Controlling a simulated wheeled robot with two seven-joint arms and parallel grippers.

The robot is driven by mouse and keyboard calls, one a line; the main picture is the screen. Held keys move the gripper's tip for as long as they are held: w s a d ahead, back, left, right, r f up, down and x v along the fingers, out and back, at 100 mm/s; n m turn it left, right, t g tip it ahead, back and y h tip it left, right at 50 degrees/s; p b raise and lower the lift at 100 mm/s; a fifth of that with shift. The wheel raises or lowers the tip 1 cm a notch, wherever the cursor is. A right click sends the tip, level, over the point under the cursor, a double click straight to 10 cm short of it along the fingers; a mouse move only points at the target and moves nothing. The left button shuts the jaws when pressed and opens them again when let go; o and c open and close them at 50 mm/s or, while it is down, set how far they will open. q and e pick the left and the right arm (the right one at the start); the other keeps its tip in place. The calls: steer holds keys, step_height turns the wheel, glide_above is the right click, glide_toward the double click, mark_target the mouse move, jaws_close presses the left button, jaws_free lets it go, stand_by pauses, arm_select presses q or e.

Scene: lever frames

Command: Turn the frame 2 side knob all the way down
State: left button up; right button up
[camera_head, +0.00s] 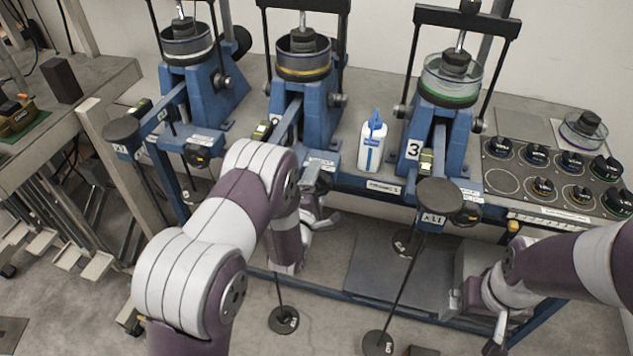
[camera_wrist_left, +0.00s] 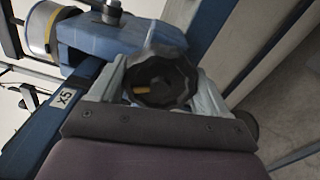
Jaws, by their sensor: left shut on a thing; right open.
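Frame 2 (camera_head: 303,60) is the middle blue lever frame in the head view, with a yellow-banded clear cup on top. In the left wrist view its side knob (camera_wrist_left: 160,80) is a dark faceted knob with a small yellow mark. My left gripper (camera_wrist_left: 155,85) is shut on this knob, one finger at each side. In the head view my left gripper (camera_head: 312,180) is at the front of frame 2, partly behind my own arm, which hides the knob. My right gripper (camera_head: 492,325) is open and empty at the lower right, partly cut off or hard to make out.
Similar lever frames stand left (camera_head: 190,75) and right (camera_head: 440,110) of frame 2. A white bottle with a blue cap (camera_head: 371,145) stands between the middle and right frames. A panel of dark weights (camera_head: 540,175) lies at the right. Hanging weights (camera_head: 283,319) are near the floor.

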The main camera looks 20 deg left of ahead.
arm_select(q)
steer(key=shift+f+n, duration=0.15)
steer(key=shift+n, duration=0.95)
steer(key=o, duration=1.1)
steer(key=shift+n, duration=0.5)
steer(key=shift+o, duration=1.4)
steer(key=shift+w, duration=0.1)
